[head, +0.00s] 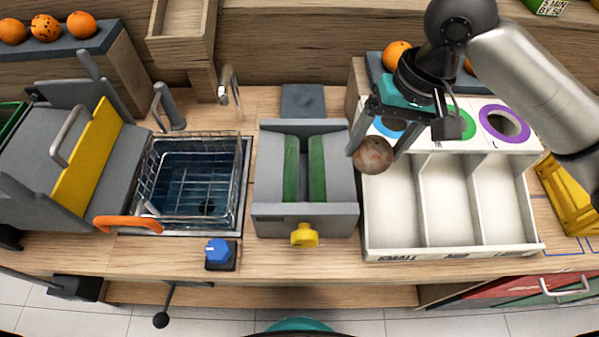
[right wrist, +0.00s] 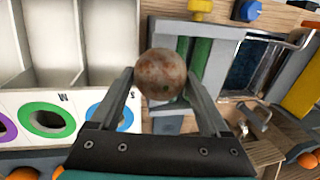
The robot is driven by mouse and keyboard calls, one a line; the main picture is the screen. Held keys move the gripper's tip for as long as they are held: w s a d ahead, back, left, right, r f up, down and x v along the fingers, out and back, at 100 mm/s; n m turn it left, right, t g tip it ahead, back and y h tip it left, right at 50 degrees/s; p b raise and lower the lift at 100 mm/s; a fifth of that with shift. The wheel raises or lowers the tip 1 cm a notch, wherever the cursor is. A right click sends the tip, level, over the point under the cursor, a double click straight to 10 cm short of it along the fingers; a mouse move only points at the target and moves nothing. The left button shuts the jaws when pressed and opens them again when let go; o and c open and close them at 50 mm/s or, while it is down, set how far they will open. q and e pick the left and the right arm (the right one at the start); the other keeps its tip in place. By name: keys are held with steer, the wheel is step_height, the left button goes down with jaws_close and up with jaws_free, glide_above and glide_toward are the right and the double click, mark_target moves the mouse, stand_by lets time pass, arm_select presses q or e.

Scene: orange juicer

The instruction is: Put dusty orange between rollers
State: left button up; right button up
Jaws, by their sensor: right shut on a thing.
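The dusty orange (head: 373,155) is a brownish, blotchy ball. My right gripper (head: 375,152) is shut on it and holds it above the left edge of the white sorting tray, to the right of the rollers. The orange also shows between the fingertips of my right gripper (right wrist: 160,80) in the right wrist view (right wrist: 161,73). The two green rollers (head: 304,168) stand side by side in a grey roller machine (head: 265,212) with a yellow knob (head: 304,234) at its front. Nothing shows between the rollers. My left gripper is not clearly in view.
A white tray (head: 455,248) with three compartments and coloured rings stands right of the machine. A wire basket (head: 185,178) sits in a sink at its left. A blue knob (head: 219,251) is at the front. Oranges (head: 82,25) rest on a shelf at the back left.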

steer(key=w+a+f+p, duration=0.3)
steer(key=w+a, duration=0.3)
steer(key=a, duration=0.4)
steer(key=shift+w+a+f+p, duration=0.2)
steer(key=shift+f+p, duration=0.05)
steer(key=shift+p, duration=0.35)
steer(key=shift+f, duration=0.1)
step_height(320, 180, down, 7)
steer(key=b, duration=0.1)
steer(key=shift+r, duration=0.2)
steer(key=shift+a, duration=0.1)
steer(key=o, duration=1.3)
